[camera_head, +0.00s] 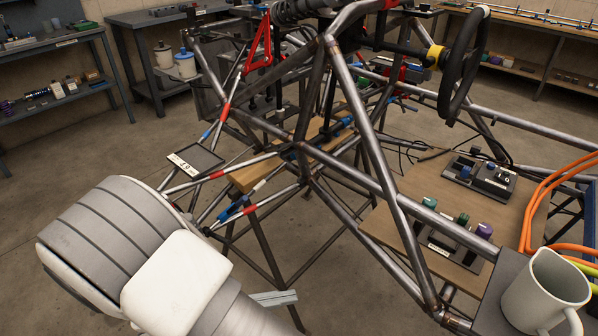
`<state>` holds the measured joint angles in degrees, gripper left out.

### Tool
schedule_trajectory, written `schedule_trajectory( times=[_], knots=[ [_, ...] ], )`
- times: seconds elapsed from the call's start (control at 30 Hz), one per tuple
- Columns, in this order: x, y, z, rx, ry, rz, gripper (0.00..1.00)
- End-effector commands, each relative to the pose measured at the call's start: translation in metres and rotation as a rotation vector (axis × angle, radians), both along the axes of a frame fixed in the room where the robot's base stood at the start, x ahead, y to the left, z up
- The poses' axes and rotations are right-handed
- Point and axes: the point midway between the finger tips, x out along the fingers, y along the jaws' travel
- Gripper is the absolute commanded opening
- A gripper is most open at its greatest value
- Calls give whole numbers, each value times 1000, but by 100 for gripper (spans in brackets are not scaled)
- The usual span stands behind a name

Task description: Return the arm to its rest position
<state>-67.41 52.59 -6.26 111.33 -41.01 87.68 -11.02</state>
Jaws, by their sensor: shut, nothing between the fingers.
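My arm shows at the lower left as large white and grey rounded links (175,270), close to the camera. It covers part of the floor and the near left side of the tube chassis. My gripper is not in view, so its fingers and their surroundings cannot be seen. The tube chassis (375,190) of bare metal tubes fills the middle and right. In the picture, its red and blue marked suspension rods (225,175) lie just above and right of my arm; the gap in depth cannot be told.
A wooden board (395,225) carries small switch blocks at the right. A pale mug (545,290) stands at the lower right corner, near orange cables (535,205). A steering wheel (463,65) rises above the frame. Shelves (55,55) line the back left. Open floor (75,160) lies left.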

Motion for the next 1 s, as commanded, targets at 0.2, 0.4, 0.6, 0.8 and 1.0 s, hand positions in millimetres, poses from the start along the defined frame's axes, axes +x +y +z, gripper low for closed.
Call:
schedule_trajectory(
  times=[0.2, 0.4, 0.6, 0.8, 1.0],
  knots=[
    [7, -33, 40, 274, -53, -249, 0],
    [7, -62, 72, 514, -136, -460, 0],
    [3, -87, 103, 751, -254, -654, 0],
    [-4, -111, 133, 977, -408, -828, 0],
    [-13, -131, 162, 1194, -595, -974, 0]
  ],
)
